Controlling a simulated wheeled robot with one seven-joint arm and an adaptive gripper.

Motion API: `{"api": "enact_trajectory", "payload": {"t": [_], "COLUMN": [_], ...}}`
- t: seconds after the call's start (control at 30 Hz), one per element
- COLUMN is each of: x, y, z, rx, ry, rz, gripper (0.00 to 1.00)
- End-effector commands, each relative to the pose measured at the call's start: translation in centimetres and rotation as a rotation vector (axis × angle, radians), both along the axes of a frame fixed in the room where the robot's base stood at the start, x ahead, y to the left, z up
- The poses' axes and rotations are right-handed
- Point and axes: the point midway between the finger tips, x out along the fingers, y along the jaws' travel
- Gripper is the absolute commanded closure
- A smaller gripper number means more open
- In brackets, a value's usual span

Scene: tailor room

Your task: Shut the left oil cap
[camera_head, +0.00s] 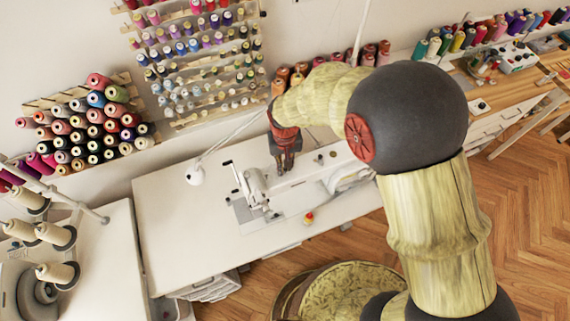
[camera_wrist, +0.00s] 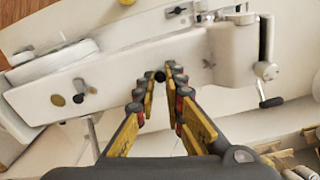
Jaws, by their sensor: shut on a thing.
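A white sewing machine (camera_head: 335,165) stands on the white table; its body spans the wrist view (camera_wrist: 120,85). A small black oil cap (camera_wrist: 160,76) shows on its top between my fingertips. My gripper (camera_wrist: 160,80) points down at the machine with its fingers closed in on this cap. In the head view my gripper (camera_head: 285,160) is over the machine body, right of the needle head, and hides the cap. A second black cap (camera_wrist: 79,98) sits farther left in the wrist view, beside a brass disc (camera_wrist: 57,100).
The needle head with a lever (camera_head: 252,187) stands close to my gripper. The white table (camera_head: 185,225) is bare at its left and front. A small red and yellow item (camera_head: 309,217) lies in front of the machine. Thread racks (camera_head: 200,60) line the wall behind.

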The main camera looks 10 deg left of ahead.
Motion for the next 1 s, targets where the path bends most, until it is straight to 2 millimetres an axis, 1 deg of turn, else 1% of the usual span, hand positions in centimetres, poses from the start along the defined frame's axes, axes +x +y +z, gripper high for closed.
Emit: {"api": "enact_trajectory", "payload": {"t": [0.2,0.4,0.9,0.93,1.0], "x": [-0.05,-0.06,-0.05,-0.05,-0.04], "y": [0.05,0.04,0.06,0.06,0.06], "z": [-0.02,-0.03,-0.03,-0.03,-0.03], "rx": [0.001,0.001,0.001,0.001,0.001], "ry": [0.001,0.001,0.000,0.000,0.000], "rz": [-0.108,-0.160,-0.175,-0.175,-0.175], "gripper": [1.00,1.00,1.00,0.88,0.84]}}
